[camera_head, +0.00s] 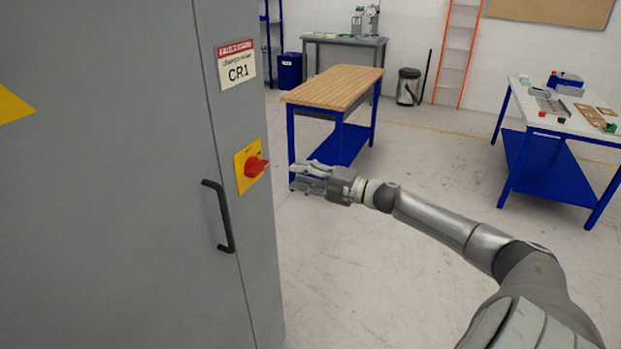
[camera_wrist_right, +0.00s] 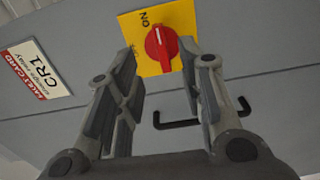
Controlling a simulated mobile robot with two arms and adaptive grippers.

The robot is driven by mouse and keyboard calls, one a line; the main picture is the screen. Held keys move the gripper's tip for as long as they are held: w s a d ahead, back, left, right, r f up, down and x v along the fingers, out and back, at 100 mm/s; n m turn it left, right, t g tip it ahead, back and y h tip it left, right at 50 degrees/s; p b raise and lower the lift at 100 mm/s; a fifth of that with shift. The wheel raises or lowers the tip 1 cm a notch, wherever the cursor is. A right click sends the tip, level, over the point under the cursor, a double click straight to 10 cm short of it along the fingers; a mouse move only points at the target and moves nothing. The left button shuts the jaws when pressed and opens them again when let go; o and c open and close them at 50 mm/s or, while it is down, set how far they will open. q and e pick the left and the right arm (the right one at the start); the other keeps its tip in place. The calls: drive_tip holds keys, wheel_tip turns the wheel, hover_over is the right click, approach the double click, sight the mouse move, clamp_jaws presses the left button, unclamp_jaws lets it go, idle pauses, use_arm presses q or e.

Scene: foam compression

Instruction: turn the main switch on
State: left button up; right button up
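The main switch (camera_head: 256,167) is a red rotary knob on a yellow plate (camera_head: 242,179), on the grey cabinet (camera_head: 120,200) front. In the right wrist view the red knob (camera_wrist_right: 161,45) sits on the yellow plate (camera_wrist_right: 181,20), with the word "ON" near its edge. My right gripper (camera_head: 300,177) is in front of the switch, to its right in the head view, apart from it. Its fingers are open and empty, and in the right wrist view (camera_wrist_right: 160,75) the knob shows between and beyond the fingertips. My left gripper is not in view.
A black door handle (camera_head: 220,216) is left of and below the switch. A CR1 sign (camera_head: 236,64) is above it. A wood-topped blue bench (camera_head: 335,88) stands behind, and a white-topped table (camera_head: 560,110) stands at right. The floor between them is clear.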

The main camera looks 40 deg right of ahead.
drive_tip(key=shift+v, duration=1.15)
